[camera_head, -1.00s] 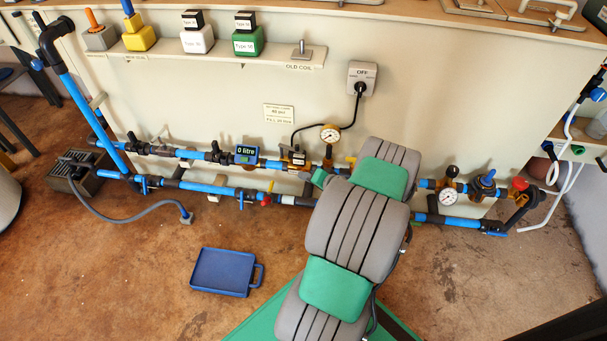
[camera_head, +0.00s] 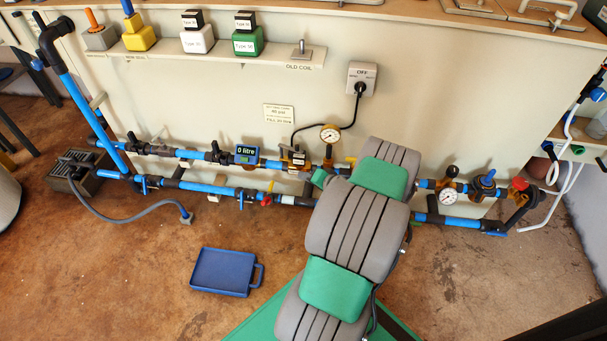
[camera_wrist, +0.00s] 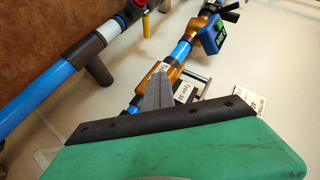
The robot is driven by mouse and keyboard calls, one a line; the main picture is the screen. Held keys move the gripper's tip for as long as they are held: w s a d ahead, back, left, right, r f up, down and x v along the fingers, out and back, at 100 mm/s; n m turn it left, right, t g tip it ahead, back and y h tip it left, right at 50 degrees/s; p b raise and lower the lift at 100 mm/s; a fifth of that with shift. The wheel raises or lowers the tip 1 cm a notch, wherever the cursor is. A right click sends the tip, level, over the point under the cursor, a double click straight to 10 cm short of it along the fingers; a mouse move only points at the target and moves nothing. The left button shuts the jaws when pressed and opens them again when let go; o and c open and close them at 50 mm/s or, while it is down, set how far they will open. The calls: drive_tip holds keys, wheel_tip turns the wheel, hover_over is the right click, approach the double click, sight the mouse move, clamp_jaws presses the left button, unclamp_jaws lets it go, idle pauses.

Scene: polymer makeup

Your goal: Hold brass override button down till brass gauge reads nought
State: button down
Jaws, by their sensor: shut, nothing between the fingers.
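A second gauge (camera_head: 448,197) sits right of my arm. Their needles are too small to read. A brass valve body with a labelled coil (camera_head: 297,156) sits left of the first gauge. In the wrist view, my gripper (camera_wrist: 157,92) is shut and empty, its fingertips at or just over the brass valve body (camera_wrist: 147,85). The override button is not visible, perhaps hidden by my fingers. I cannot tell whether they touch it.
A blue meter (camera_head: 246,154) reading "0 litre" is left of the valve. A switch marked OFF (camera_head: 362,77) is on the panel. A blue tray (camera_head: 223,271) lies on the floor.

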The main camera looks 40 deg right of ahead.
drive_tip(key=shift+s+a+r+p, duration=0.5)
drive_tip(key=shift+a+p, duration=0.1)
drive_tip(key=shift+p, duration=0.15)
drive_tip(key=s+a+r+p, duration=0.1)
drive_tip(key=p, duration=0.1)
drive_tip(key=s+a+r+p, duration=0.1)
drive_tip(key=a+p, duration=0.1)
drive_tip(key=shift+s+a+r, duration=0.2)
drive_tip(key=shift+s+a, duration=0.05)
drive_tip(key=shift+s, duration=0.05)
idle(0.4)
